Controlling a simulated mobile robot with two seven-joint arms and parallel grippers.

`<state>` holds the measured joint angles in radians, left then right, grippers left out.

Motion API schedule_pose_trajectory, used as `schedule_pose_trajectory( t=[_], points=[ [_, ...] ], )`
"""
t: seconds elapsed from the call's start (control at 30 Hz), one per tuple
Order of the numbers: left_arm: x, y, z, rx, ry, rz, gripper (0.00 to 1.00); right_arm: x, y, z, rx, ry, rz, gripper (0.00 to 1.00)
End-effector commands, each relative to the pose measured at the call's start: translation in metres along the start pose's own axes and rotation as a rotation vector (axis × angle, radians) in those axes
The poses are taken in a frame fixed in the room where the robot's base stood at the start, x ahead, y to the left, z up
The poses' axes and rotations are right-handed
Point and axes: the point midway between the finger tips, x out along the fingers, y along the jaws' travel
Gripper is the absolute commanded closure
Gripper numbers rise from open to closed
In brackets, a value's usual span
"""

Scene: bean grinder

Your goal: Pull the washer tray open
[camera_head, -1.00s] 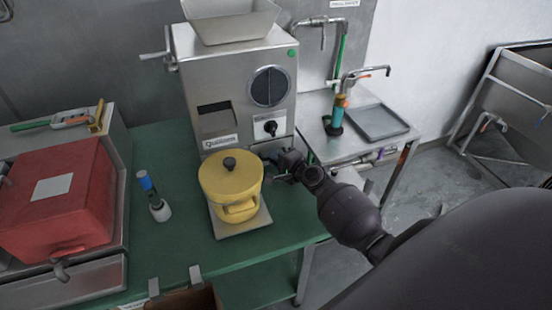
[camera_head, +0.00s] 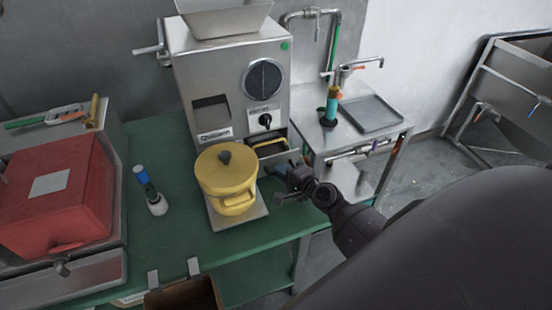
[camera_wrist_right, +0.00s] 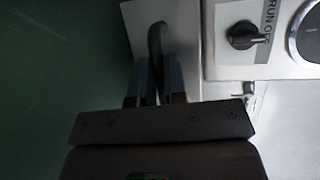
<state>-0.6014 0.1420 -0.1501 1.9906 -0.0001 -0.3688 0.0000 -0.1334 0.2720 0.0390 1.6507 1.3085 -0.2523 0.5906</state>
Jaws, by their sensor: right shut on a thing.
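The washer tray (camera_head: 281,158) is a metal drawer low on the front of the steel grinder (camera_head: 236,75). It stands partly out, with something yellow showing inside. Its dark curved handle (camera_wrist_right: 156,38) shows in the right wrist view beside a metal face. My right gripper (camera_head: 279,173) is in front of the tray, just right of the yellow pot. Its blue-grey fingers (camera_wrist_right: 158,76) are shut on the handle in the wrist view. My left gripper is not in view.
A yellow lidded pot (camera_head: 226,174) stands on a metal plate close left of my right gripper. A bottle (camera_head: 150,190) and a red box (camera_head: 58,195) are further left. A steel sink table (camera_head: 340,138) is at the right. The green table's front edge is near.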

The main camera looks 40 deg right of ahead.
Motion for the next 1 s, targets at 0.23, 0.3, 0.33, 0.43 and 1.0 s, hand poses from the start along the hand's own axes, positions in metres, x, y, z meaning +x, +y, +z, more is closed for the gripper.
schedule_pose_trajectory(
  t=[0.23, 0.3, 0.33, 0.43, 1.0],
  points=[
    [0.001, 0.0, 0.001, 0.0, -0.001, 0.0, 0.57, -0.038, 0.009, 0.015, 0.001, 0.0, 0.001, 1.0],
    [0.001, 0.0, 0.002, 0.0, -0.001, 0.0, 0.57, -0.044, 0.01, 0.018, 0.001, 0.0, 0.0, 1.0],
    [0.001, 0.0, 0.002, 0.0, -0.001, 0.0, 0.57, -0.046, 0.01, 0.019, 0.001, 0.0, 0.0, 1.0],
    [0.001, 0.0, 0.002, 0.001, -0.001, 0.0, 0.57, -0.051, 0.011, 0.021, 0.0, 0.0, -0.001, 1.0],
    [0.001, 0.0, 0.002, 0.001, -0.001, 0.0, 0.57, -0.053, 0.011, 0.022, 0.0, 0.0, -0.001, 0.65]
  ],
)
